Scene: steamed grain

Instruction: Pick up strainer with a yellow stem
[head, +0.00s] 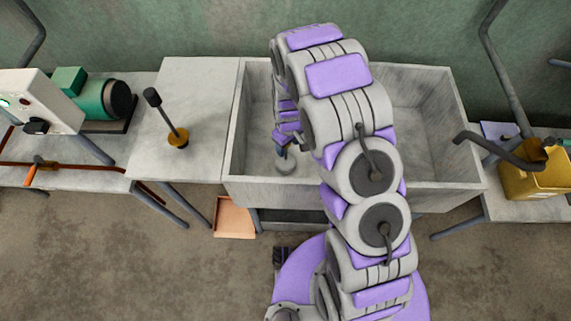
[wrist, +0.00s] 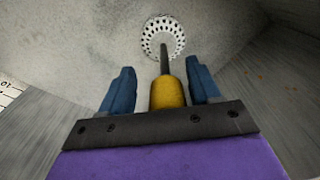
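The strainer shows in the wrist view, with a pale perforated round head (wrist: 162,37), a dark thin shaft and a yellow stem (wrist: 167,93). In the head view its round grey head (head: 286,167) is inside the basin, near the left side. My gripper (wrist: 161,88) has its two blue fingers on either side of the yellow stem. A gap shows between the left finger and the stem; the right finger is very close to it. My gripper in the head view (head: 284,142) points down into the basin, just above the strainer head, and is partly hidden by my arm.
The grey basin (head: 435,125) has high walls around my gripper. A green motor (head: 103,98) is farther left. A yellow container (head: 530,180) sits at the right.

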